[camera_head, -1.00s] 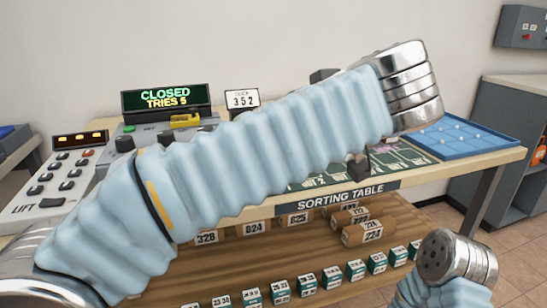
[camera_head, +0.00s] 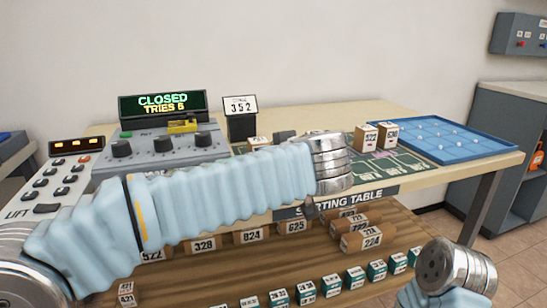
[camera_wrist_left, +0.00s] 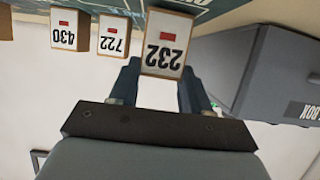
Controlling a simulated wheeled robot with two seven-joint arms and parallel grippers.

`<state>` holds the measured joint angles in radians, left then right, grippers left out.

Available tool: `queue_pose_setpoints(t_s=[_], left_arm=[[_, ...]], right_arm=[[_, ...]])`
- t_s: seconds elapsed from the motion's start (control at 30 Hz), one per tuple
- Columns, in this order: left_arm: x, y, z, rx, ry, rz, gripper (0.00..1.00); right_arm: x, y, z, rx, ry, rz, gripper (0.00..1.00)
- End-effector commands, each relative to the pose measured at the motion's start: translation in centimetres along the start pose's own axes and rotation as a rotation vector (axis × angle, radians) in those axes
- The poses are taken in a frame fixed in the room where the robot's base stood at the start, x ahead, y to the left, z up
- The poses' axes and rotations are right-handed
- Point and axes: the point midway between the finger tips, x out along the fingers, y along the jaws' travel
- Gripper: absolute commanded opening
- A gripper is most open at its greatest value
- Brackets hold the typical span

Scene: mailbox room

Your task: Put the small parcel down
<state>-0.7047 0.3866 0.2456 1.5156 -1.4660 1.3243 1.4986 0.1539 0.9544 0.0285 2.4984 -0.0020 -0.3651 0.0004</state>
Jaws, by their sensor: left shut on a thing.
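In the left wrist view my left gripper (camera_wrist_left: 160,72) is shut on a small parcel (camera_wrist_left: 165,45) with a white face, a red mark and the number 232. Two like parcels, 722 (camera_wrist_left: 114,37) and 430 (camera_wrist_left: 70,30), stand beside it, apart from it. A green mat edge shows behind the parcels; I cannot tell whether the held one touches it. In the head view my left forearm and wrist lie across the front of the sorting table (camera_head: 440,172) and hide the held parcel. Of my right arm only a link shows, without its gripper.
A blue tray (camera_head: 455,140) lies at the table's right end, with two small parcels (camera_head: 375,137) left of it. A console (camera_head: 165,145) and display reading CLOSED, TRIES 5 (camera_head: 163,104) stand left. Larger parcels (camera_head: 368,236) and small green boxes (camera_head: 305,292) sit on the shelf below.

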Motion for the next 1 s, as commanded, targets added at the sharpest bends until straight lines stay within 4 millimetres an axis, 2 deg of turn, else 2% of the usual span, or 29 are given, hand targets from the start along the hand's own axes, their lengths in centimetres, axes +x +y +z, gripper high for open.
queue_pose_setpoints(t_s=[0.2,0.23,0.4,0.63,0.77,0.87,1.0], left_arm=[[0.2,0.0,0.5,-0.001,0.000,0.000,0.14],[0.2,0.0,0.5,0.000,0.000,-0.001,0.49],[0.1,0.0,0.3,0.000,0.000,-0.001,0.73],[0.1,0.0,0.3,0.000,0.000,-0.001,0.73],[-0.1,0.0,-0.3,0.000,0.000,0.000,0.73],[-1.5,0.1,0.1,-0.001,0.001,0.004,0.73],[-4.8,0.1,0.1,-0.001,0.002,0.005,0.73]], right_arm=[[0.6,0.4,-0.1,0.002,0.002,0.002,0.43],[0.6,0.4,-0.1,0.002,0.002,0.002,0.43],[0.5,0.3,-0.1,0.002,0.002,0.002,0.43],[0.4,0.3,-0.1,0.002,0.002,0.002,0.43],[-0.2,-0.1,0.0,0.000,0.000,0.000,0.43],[0.4,0.1,0.0,0.000,0.000,0.000,0.43],[0.8,0.4,-0.1,0.002,0.002,0.002,0.43]])
